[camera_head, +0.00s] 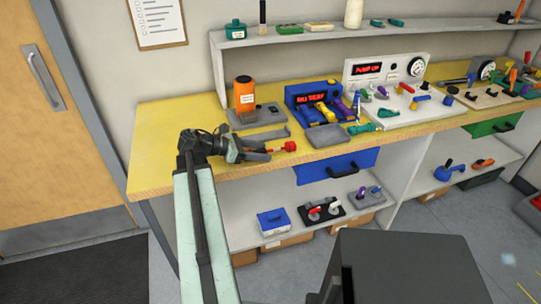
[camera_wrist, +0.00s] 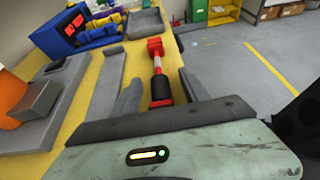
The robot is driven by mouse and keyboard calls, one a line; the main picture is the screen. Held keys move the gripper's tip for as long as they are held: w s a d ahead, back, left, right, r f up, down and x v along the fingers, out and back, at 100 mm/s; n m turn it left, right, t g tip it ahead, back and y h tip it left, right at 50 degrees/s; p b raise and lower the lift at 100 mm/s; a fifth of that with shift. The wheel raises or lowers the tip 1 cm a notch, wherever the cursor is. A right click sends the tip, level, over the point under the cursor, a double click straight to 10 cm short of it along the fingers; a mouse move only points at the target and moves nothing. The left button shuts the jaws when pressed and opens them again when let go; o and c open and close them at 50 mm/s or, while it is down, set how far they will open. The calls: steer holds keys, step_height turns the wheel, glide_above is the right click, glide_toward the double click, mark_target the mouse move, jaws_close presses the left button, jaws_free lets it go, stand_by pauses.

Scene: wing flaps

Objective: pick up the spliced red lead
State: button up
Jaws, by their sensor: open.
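The spliced red lead, red with a black sleeve, lies near the front edge of the yellow bench top. In the head view its red end (camera_head: 289,146) shows just beyond my gripper (camera_head: 268,152). My gripper (camera_wrist: 160,92) is open, with one finger on each side of the lead. I cannot tell whether either finger touches it. The near end of the lead is hidden by the gripper body.
A long grey piece (camera_head: 268,136) lies close behind my gripper, and a grey tray (camera_head: 328,137) stands to the right. An orange canister (camera_head: 244,93) and a blue display box (camera_head: 308,94) stand farther back. The bench's front edge (camera_head: 215,175) is close.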

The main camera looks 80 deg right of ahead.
jaws_close()
steer(key=shift+w+r, duration=0.1)
steer(key=shift+r, duration=0.1)
